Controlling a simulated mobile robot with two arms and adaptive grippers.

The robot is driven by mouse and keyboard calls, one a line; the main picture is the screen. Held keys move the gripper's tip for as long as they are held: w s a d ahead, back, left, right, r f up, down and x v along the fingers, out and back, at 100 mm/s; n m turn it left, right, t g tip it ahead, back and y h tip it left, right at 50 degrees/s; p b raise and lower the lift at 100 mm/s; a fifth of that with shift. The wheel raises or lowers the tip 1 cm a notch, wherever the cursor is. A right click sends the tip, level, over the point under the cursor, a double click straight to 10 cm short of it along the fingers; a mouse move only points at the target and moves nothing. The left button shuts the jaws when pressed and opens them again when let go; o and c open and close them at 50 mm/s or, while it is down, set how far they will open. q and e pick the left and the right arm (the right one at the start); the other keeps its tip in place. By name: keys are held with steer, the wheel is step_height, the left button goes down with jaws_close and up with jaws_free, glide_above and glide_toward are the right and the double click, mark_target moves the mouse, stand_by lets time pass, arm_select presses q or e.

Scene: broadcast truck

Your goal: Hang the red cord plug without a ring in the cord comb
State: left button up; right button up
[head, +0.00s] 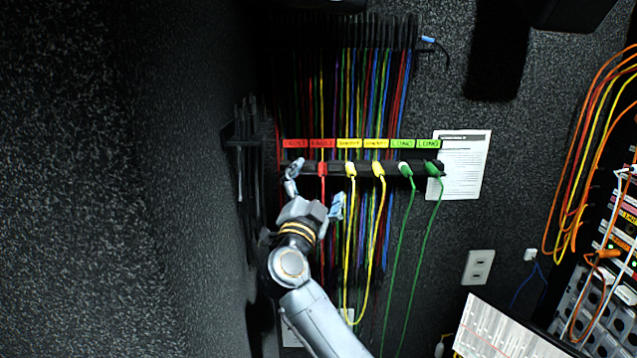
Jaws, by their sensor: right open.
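A black rail (392,169) on the back wall holds a row of cord plugs under coloured labels. A red plug (322,169) sits in it under the second red label, with its red cord hanging down. I cannot make out whether it has a ring. My right gripper (316,190) is open, just below the rail's left end. One finger reaches up to the rail left of the red plug, under the first red label; the other is to the right and lower. A black comb (345,32) with many hanging cords is above. My left gripper is out of view.
Two yellow plugs (350,170) and two green plugs (432,169) share the rail, their cords hanging in loops. A dark toothed bracket (245,130) stands on the left wall. A printed sheet (463,165) and a rack with orange cables (605,250) are at right.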

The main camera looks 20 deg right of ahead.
steer(key=shift+s, duration=0.15)
steer(key=shift+s+a, duration=0.2)
steer(key=shift+s, duration=0.4)
steer(key=shift+s+a, duration=0.2)
steer(key=shift+s, duration=0.35)
steer(key=shift+s, duration=0.15)
steer(key=s, duration=0.2)
steer(key=s+a, duration=0.1)
steer(key=s, duration=0.1)
steer(key=shift+s+a, duration=0.2)
steer(key=shift+s, duration=0.1)
steer(key=shift+f, duration=0.1)
